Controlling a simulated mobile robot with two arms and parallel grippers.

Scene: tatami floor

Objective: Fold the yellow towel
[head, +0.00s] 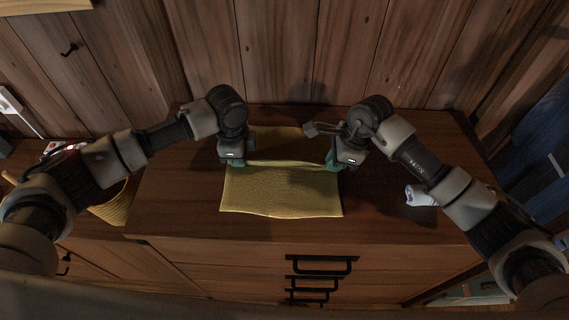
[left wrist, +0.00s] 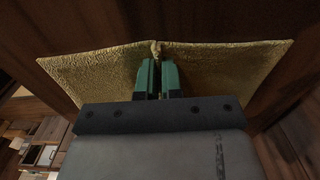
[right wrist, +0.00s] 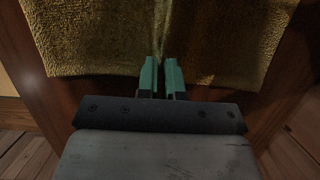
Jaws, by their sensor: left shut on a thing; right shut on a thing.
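The yellow towel (head: 282,193) lies on top of the wooden dresser, with a raised ridge across its middle between my two grippers. Its near part lies flat toward the front edge, and its far part shows behind the ridge. My left gripper (head: 233,164) is shut on the towel at the ridge's left end; the left wrist view shows its green fingers (left wrist: 158,72) pinching a fold. My right gripper (head: 333,163) is shut on the towel at the ridge's right end; its green fingers (right wrist: 163,75) show close together on the cloth in the right wrist view.
The dresser top (head: 180,205) is bare left of the towel. A crumpled white item (head: 421,195) lies on the right under my right arm. A wicker basket (head: 113,207) stands left of the dresser. A plank wall (head: 290,60) rises close behind.

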